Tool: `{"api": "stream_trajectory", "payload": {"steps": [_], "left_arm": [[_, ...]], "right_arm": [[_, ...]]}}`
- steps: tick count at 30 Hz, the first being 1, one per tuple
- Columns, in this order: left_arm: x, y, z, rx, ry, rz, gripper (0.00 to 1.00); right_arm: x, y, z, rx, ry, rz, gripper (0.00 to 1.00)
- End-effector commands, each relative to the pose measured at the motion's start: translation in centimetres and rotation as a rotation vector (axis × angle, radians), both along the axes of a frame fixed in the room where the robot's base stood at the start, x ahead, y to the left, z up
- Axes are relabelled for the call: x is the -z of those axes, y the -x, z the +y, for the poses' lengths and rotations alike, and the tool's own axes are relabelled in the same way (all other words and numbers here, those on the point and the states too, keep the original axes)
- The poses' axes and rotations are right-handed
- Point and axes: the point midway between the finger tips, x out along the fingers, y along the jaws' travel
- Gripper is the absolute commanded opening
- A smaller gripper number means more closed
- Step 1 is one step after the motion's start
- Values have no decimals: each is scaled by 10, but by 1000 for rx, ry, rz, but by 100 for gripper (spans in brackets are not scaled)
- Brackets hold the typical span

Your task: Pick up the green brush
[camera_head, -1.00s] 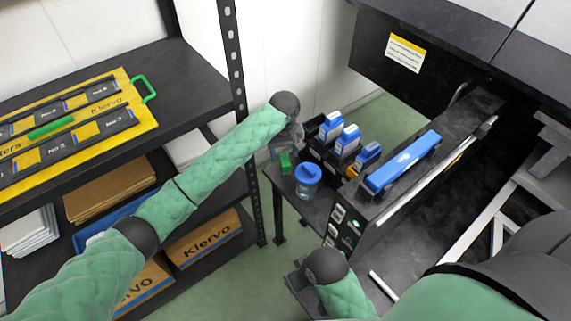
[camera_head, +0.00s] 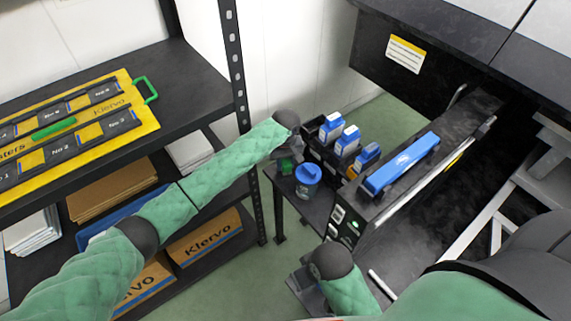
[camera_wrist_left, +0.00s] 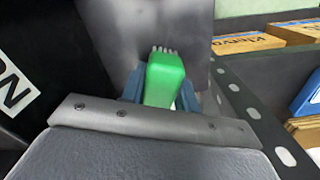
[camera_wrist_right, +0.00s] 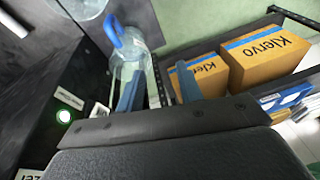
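The green brush (camera_wrist_left: 164,80) stands between the two blue fingers of my left gripper (camera_wrist_left: 161,92) in the left wrist view, with its pale bristles at the top. The fingers are spread on either side of it, with a small light gap beside the right finger; firm contact is not visible. In the head view, my left gripper (camera_head: 288,150) is over the small side table, and the brush is mostly hidden there. My right gripper (camera_wrist_right: 158,88) is open and empty, low beside the black machine.
A jar with a blue lid (camera_head: 308,174) stands close to my left gripper on the table (camera_head: 318,205). Blue-and-white ink bottles (camera_head: 348,140) sit behind it. The black machine (camera_head: 400,195) with a blue handle is to the right. A shelf post (camera_head: 240,90) rises at left.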

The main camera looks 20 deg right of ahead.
Motion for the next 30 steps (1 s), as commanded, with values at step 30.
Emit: {"api": "stream_trajectory", "payload": {"steps": [30], "left_arm": [[-95, 0, -1, 1, 1, 0, 4]], "right_arm": [[19, -9, 17, -22, -37, -54, 36]]}}
